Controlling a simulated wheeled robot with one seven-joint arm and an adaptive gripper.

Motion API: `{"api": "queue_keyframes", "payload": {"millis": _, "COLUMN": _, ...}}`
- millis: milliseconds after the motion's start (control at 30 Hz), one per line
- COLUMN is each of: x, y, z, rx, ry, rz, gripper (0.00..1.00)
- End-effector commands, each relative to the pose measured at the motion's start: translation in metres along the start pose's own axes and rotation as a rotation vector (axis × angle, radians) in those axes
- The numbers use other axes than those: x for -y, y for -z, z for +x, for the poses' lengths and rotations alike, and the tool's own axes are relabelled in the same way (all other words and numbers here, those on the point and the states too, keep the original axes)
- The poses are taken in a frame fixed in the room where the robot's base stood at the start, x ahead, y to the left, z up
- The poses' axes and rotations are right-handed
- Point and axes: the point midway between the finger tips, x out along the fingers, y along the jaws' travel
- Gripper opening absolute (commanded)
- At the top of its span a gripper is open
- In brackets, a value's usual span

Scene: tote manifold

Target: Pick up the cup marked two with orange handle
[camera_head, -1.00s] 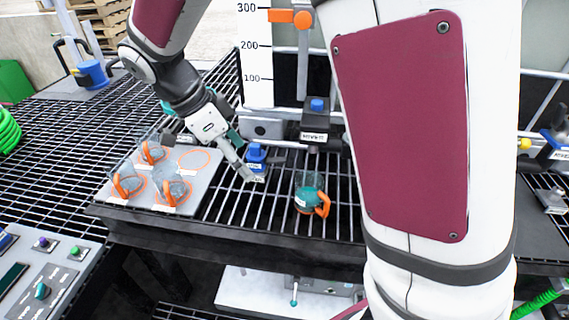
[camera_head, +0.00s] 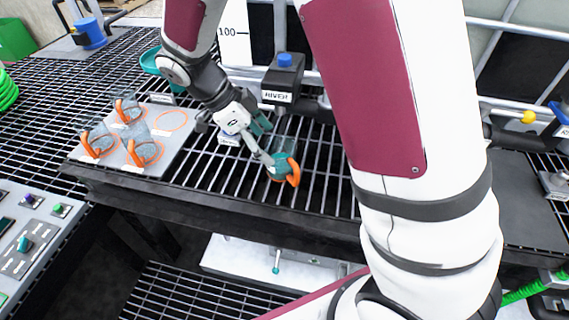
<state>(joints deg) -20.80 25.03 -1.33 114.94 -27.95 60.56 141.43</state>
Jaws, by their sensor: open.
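A clear cup with teal contents and an orange handle (camera_head: 283,168) stands on the black grate, just right of my gripper. Several similar clear cups are on the grey tray (camera_head: 160,150) at left: one at the back (camera_head: 127,109), one at the left (camera_head: 97,140) and one at the front (camera_head: 142,150). They also have orange handles. The cup markings are too small to read, so I cannot tell which is marked two. My gripper (camera_head: 266,146) is open and empty, angled down; its pale finger reaches close to the teal cup. I cannot tell whether they touch.
An orange ring on the tray (camera_head: 171,120) is empty. A black valve block labelled RIVER (camera_head: 284,78) with a blue knob stands behind the cup. A control panel (camera_head: 35,240) is at lower left. The grate's front edge runs below the cup. My arm blocks the right side.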

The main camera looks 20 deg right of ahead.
Motion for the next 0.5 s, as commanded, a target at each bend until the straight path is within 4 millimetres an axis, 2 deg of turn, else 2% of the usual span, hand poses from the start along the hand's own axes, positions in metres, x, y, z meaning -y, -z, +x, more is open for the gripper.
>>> {"api": "queue_keyframes", "payload": {"millis": 100, "x": 0.0, "y": 0.0, "z": 0.015, "rx": -0.001, "ry": 0.0, "rz": -0.001, "gripper": 0.8}}
{"api": "queue_keyframes", "payload": {"millis": 333, "x": 0.0, "y": 0.0, "z": 0.03, "rx": 0.0, "ry": -0.001, "rz": 0.0, "gripper": 0.8}}
{"api": "queue_keyframes", "payload": {"millis": 500, "x": 0.001, "y": 0.002, "z": 0.056, "rx": -0.001, "ry": -0.002, "rz": 0.0, "gripper": 0.8}}
